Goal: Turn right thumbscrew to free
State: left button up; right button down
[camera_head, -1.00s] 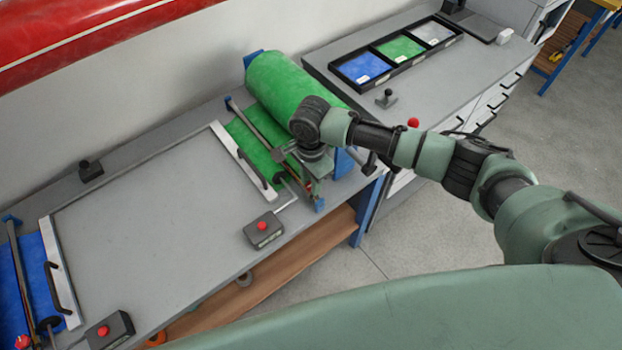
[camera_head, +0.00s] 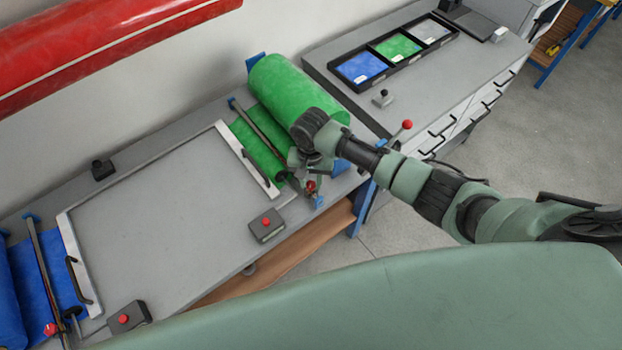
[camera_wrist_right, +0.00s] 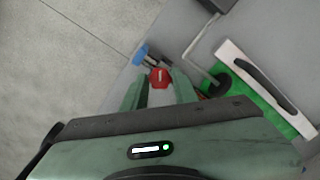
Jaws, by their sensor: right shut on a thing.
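The right thumbscrew, a small red knob (camera_head: 310,186), is at the front end of the rod by the green roll on the right of the bench. In the right wrist view the red knob (camera_wrist_right: 159,76) sits between the two green fingertips. My right gripper (camera_head: 307,178) is shut on it; its fingers (camera_wrist_right: 158,88) are on either side of the knob. The gripper body hides part of the rod's end in the head view. My left gripper is out of view.
A green roll (camera_head: 285,88) lies just behind the gripper. A control box with a red button (camera_head: 267,225) stands close on the left. A metal frame with a black handle (camera_head: 256,166) is beside the rod. A tray of colour swatches (camera_head: 365,85) lies on the right counter.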

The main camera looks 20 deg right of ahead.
aim_at(311, 184)
jog(key=n, duration=0.5)
jog(key=shift+r+n, duration=0.1)
jog(key=shift+n, duration=0.2)
jog(key=n, duration=0.5)
jog(key=shift+w, duration=0.1)
jog(key=shift+n, duration=0.3)
jog(key=c, duration=1.1)
grip_release()
notch_tip(311, 184, up, 8)
jog(key=shift+f+b, duration=0.1)
jog(key=shift+b, duration=0.8)
